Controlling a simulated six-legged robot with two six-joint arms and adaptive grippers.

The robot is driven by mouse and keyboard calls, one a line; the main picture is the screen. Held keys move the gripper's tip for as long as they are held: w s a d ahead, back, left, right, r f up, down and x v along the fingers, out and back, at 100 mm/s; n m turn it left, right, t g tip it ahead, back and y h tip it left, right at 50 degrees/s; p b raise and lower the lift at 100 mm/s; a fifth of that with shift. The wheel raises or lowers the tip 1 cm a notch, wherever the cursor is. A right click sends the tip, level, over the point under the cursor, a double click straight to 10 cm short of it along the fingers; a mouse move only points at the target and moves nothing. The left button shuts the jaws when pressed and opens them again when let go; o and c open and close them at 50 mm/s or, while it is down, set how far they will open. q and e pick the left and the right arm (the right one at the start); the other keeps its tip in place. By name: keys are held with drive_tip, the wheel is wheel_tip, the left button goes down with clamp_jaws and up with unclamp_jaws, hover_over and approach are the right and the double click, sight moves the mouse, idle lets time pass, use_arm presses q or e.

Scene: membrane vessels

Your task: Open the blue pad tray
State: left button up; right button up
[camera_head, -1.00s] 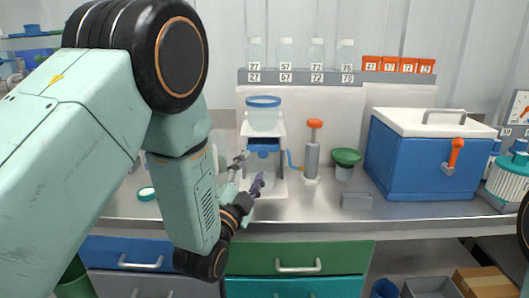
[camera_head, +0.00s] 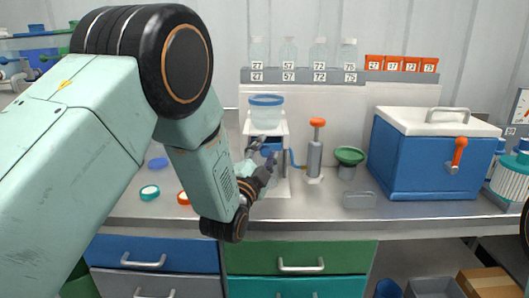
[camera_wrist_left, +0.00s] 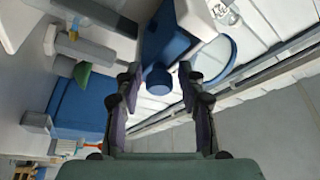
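The blue pad tray (camera_head: 273,144) sits in the opening of a white stand (camera_head: 281,183) on the bench, partly hidden by my left gripper. In the left wrist view, the blue tray front (camera_wrist_left: 166,45) has a round blue knob (camera_wrist_left: 158,80). My left gripper (camera_head: 262,155) is in front of the stand, with its fingers pointing at the tray. In the left wrist view, its two fingers are spread, one on each side of the knob, with gaps visible. My right gripper is not in view.
A clear vessel with a blue rim (camera_head: 265,110) tops the stand. To the right are an orange-topped pump (camera_head: 315,155), a green funnel (camera_head: 349,157) and a blue cooler (camera_head: 425,160). Round lids (camera_head: 150,192) lie to the left. Drawers (camera_head: 300,257) are below the bench edge.

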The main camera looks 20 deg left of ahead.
use_arm(q)
drive_tip(key=shift+d+r, duration=0.1)
drive_tip(key=shift+d, duration=0.05)
drive_tip(key=c, duration=0.3)
drive_tip(key=shift+r, duration=0.1)
clamp_jaws()
drive_tip(key=shift+r, duration=0.15)
